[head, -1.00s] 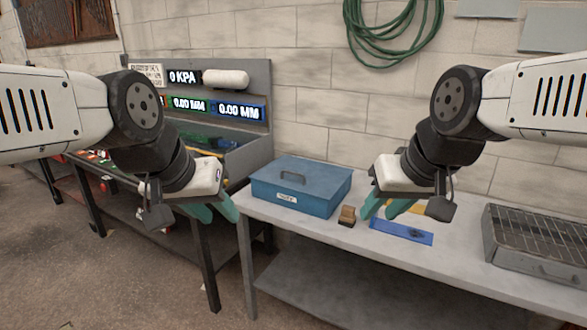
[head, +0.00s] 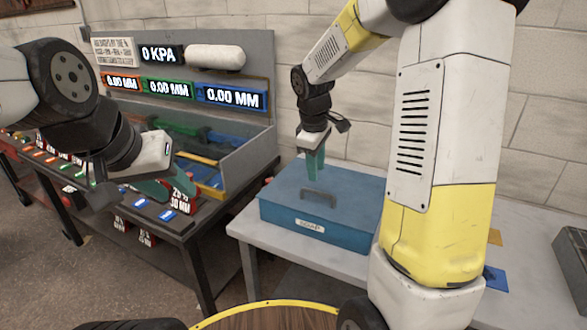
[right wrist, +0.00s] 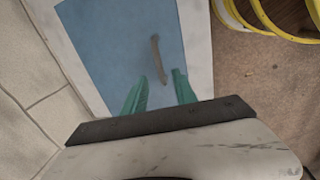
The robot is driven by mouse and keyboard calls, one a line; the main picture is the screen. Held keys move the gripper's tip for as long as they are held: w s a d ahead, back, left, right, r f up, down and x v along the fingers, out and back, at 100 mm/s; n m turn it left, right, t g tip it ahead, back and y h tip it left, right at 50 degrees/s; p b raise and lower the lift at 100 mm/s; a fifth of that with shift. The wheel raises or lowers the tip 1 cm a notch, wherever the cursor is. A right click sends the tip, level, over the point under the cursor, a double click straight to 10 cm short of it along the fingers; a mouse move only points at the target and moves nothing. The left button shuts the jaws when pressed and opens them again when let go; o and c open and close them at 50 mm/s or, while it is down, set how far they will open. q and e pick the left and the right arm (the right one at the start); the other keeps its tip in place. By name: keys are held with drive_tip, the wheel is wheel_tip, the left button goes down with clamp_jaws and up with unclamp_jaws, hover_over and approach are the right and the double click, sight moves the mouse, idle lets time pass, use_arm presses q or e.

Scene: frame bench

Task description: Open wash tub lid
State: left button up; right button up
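The wash tub (head: 312,225) is a blue box with a white label on its front. Its flat blue lid (head: 345,190) is down and carries a small dark handle (head: 318,196). My right gripper (head: 315,170) points down just above the handle. In the right wrist view its green fingers (right wrist: 160,92) are apart with nothing between them, and the handle (right wrist: 159,60) lies just beyond the fingertips. I cannot tell whether they touch it. My left gripper (head: 168,188) is open and empty in front of the gauge bench, left of the tub.
The tub stands on a grey table (head: 255,240). My right arm hides much of the table's right side. A blue plate (head: 495,279) and a metal grill box (head: 572,250) are further right. The gauge bench (head: 245,150) with displays stands left.

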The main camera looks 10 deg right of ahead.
sight(316, 192)
drive_tip(key=f, duration=0.2)
drive_tip(key=w+f, duration=0.1)
drive_tip(key=f, duration=0.5)
drive_tip(key=shift+w+d, duration=0.35)
drive_tip(key=shift+w, duration=0.05)
clamp_jaws()
drive_tip(key=shift+r, duration=0.1)
idle(0.9)
